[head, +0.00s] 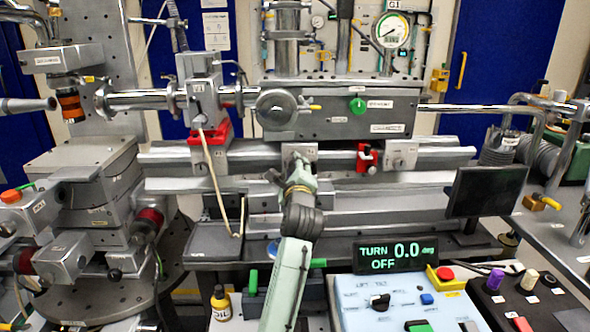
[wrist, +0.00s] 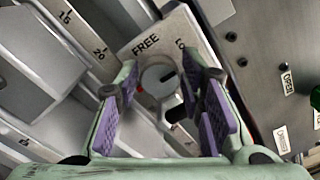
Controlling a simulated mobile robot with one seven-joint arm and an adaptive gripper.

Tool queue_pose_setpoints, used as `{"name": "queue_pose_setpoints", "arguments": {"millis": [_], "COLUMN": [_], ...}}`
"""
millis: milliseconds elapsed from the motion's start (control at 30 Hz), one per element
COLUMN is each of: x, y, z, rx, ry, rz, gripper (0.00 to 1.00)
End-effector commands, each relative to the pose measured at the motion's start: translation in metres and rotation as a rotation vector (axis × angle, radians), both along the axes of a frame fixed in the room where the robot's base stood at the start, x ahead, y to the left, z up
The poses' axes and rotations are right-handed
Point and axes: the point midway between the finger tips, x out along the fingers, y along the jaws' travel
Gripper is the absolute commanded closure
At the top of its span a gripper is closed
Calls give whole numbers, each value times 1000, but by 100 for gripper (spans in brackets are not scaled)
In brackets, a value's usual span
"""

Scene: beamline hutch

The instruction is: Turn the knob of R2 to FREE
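A round grey knob (wrist: 157,80) sits on a plate marked FREE (wrist: 146,44) in the wrist view. A second word to its right is partly hidden by a finger. The knob shows a dark mark on its right side and a small red mark on its left. My gripper (wrist: 162,92) is open, its purple-padded fingers to either side of the knob; I cannot tell whether they touch it. In the head view my gripper (head: 299,180) is at the grey carriage (head: 299,152) on the rail and hides its knob. No R2 label is readable.
A red clamp (head: 366,157) and another knobbed carriage (head: 401,155) stand right on the same rail (head: 445,155). A dark monitor (head: 486,191) is at right. The display (head: 396,256) reads TURN 0.0 deg, OFF.

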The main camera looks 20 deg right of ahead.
Motion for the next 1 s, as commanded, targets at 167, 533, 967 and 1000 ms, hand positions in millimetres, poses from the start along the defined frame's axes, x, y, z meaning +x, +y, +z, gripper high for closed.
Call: {"name": "queue_pose_setpoints", "arguments": {"millis": [167,533,967,1000], "x": [0,0,0,0], "y": [0,0,0,0], "z": [0,0,0,-1], "rx": [0,0,-125,-153], "ry": [0,0,38,45], "rz": [0,0,1,2], "gripper": [79,100,100,100]}}
